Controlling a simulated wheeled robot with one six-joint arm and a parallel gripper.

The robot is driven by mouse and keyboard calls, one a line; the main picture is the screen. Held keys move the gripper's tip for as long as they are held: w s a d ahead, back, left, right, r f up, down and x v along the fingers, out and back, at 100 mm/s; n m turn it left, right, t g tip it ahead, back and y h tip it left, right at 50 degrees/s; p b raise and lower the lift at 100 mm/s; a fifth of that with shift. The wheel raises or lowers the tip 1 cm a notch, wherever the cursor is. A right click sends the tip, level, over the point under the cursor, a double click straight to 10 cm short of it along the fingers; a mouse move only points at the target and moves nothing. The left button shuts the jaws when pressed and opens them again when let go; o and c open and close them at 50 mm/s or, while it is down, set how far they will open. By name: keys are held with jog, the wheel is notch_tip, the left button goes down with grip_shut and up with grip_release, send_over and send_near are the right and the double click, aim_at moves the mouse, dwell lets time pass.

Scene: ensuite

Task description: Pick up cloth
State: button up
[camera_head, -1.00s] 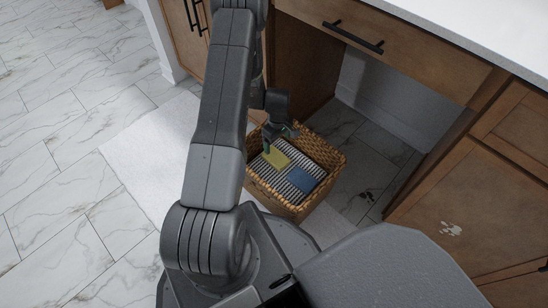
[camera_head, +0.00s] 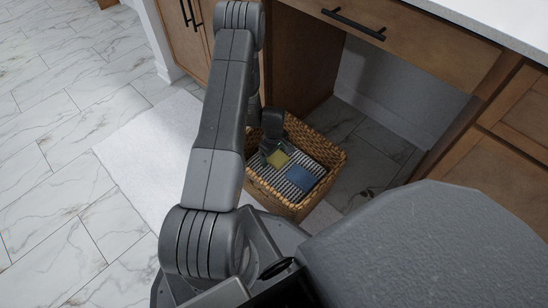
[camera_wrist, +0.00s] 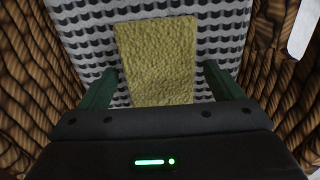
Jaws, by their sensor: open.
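A yellow cloth (camera_head: 279,158) lies in a wicker basket on a black-and-white patterned fabric (camera_head: 297,177). In the wrist view the yellow cloth (camera_wrist: 156,62) is a textured rectangle flat on the patterned fabric (camera_wrist: 85,40). My gripper (camera_wrist: 158,88) is inside the basket, open, with its green fingers at the left and right of the yellow cloth's near part. Nothing is visibly clamped. In the head view my gripper (camera_head: 268,152) is at the yellow cloth's left side, partly hidden by my wrist.
The wicker basket (camera_head: 327,153) has raised walls close around my gripper; its wall also shows at the wrist view's left (camera_wrist: 25,75). A wooden vanity (camera_head: 420,45) with a drawer overhangs behind. A white mat (camera_head: 150,150) and marble floor lie left.

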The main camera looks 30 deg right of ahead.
jog(key=c, duration=1.1)
jog(key=shift+o, duration=0.2)
notch_tip(320, 180, up, 10)
jog(key=p, duration=0.3)
